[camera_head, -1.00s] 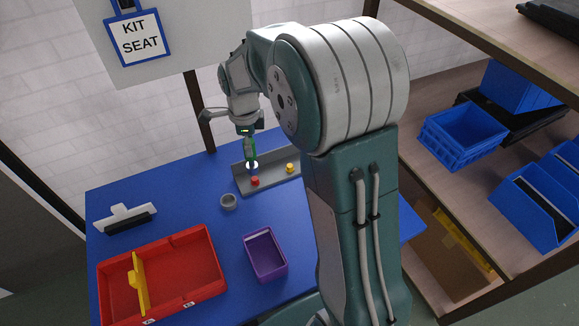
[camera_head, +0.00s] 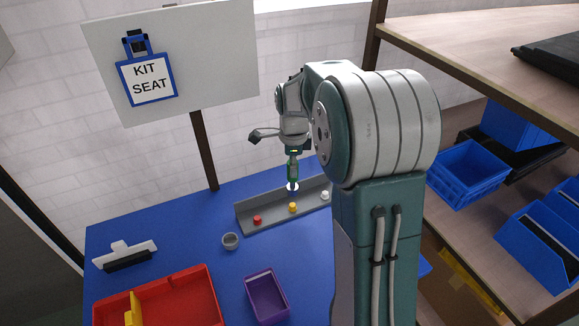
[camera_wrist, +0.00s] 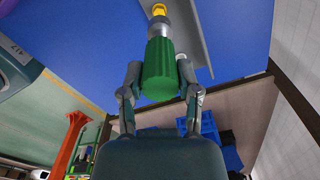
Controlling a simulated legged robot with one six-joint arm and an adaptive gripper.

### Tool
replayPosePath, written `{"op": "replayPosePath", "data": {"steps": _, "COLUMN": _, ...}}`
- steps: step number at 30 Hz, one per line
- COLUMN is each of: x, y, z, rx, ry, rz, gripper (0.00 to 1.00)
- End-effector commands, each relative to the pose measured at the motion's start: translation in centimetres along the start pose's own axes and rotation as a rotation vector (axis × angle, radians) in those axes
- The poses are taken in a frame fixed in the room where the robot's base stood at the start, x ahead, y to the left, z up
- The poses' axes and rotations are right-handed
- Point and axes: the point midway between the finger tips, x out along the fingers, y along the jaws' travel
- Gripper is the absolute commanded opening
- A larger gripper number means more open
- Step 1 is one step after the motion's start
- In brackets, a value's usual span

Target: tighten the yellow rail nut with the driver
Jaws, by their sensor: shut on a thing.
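The grey rail (camera_head: 272,217) lies along the back of the blue table. On it stand a red nut (camera_head: 257,220), the yellow rail nut (camera_head: 292,207) and a white nut (camera_head: 325,195), left to right. My gripper (camera_head: 293,160) is shut on the green driver (camera_head: 292,173), which points down over the yellow nut. A small gap shows between the driver's white lower end and the nut. In the wrist view the fingers clasp the green handle (camera_wrist: 158,78), and the yellow nut (camera_wrist: 159,9) lines up beyond the grey shank; contact cannot be told there.
A grey ring (camera_head: 230,241), a purple bin (camera_head: 266,297), a red tray (camera_head: 203,290) and a white-and-black tool (camera_head: 125,256) are on the table. A KIT SEAT sign board (camera_head: 230,60) stands behind. Shelves with blue bins (camera_head: 466,172) are at right.

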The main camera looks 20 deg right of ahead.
Motion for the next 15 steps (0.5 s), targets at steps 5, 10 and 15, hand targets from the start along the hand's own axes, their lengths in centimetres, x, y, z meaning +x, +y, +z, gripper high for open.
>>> {"op": "replayPosePath", "data": {"steps": 5, "x": 1.0, "y": 0.0, "z": 0.0, "rx": 0.000, "ry": 0.000, "rz": 0.001, "gripper": 0.00}}
{"op": "replayPosePath", "data": {"steps": 10, "x": 2.8, "y": 0.1, "z": 0.0, "rx": 0.000, "ry": 0.001, "rz": 0.003, "gripper": 0.00}}
{"op": "replayPosePath", "data": {"steps": 15, "x": 4.5, "y": 0.0, "z": 0.0, "rx": 0.000, "ry": 0.000, "rz": 0.001, "gripper": 0.00}}
